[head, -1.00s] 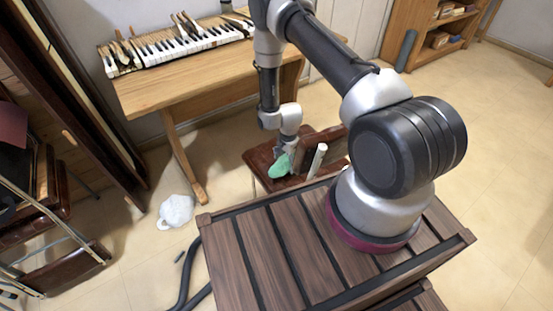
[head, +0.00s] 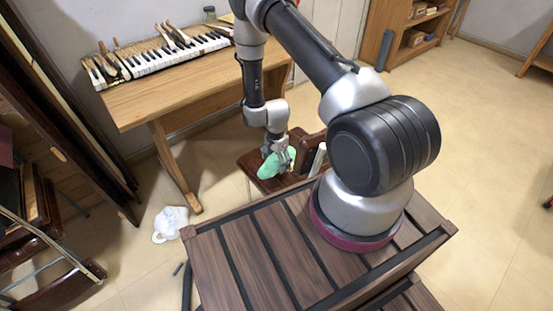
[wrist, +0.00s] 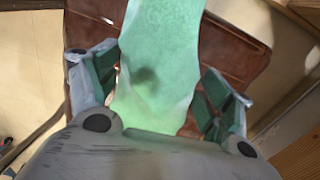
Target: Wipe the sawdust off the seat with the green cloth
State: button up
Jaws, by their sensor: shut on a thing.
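The seat (head: 248,164) is a dark reddish-brown, glossy top beyond my wooden deck in the head view. In the wrist view the seat (wrist: 235,50) fills much of the background, on both sides of the cloth. My gripper (head: 277,158) points down over the seat, shut on the green cloth (head: 268,169). In the wrist view the cloth (wrist: 160,45) runs between the two fingers of my gripper (wrist: 158,92) and hides the seat's middle. Whether the cloth touches the seat is unclear. I cannot make out sawdust on the visible parts of the seat.
A white upright cylinder (head: 318,159) stands at the seat's right. A wooden table (head: 150,105) with piano keys (head: 165,55) is behind, left. A white crumpled thing (head: 170,223) lies on the floor. Dark frames lean at the far left.

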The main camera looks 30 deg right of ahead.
jog(key=shift+r, duration=1.05)
